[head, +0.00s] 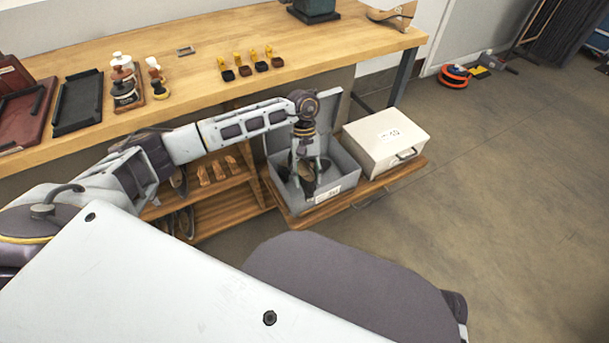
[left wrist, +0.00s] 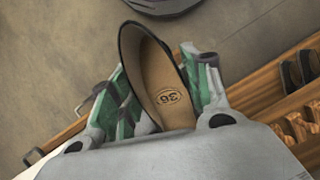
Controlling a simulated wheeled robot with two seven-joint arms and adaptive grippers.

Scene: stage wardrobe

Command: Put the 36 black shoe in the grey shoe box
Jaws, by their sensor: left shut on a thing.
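The grey shoe box (head: 344,178) stands open on a low wooden board in the head view, its lid raised at the back and a white label on its front. My left gripper (head: 306,172) points down over the box opening. It is shut on a black shoe (left wrist: 158,72) with a tan insole marked 36. In the left wrist view the shoe sits between the green-padded fingers (left wrist: 160,90). In the head view the shoe is small and partly covered by the fingers; I cannot tell whether it touches the box floor. My right gripper is not in view.
A closed white box (head: 380,150) stands right of the grey one on the board (head: 412,168). A shelf (head: 215,205) with shoes is left of the box.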

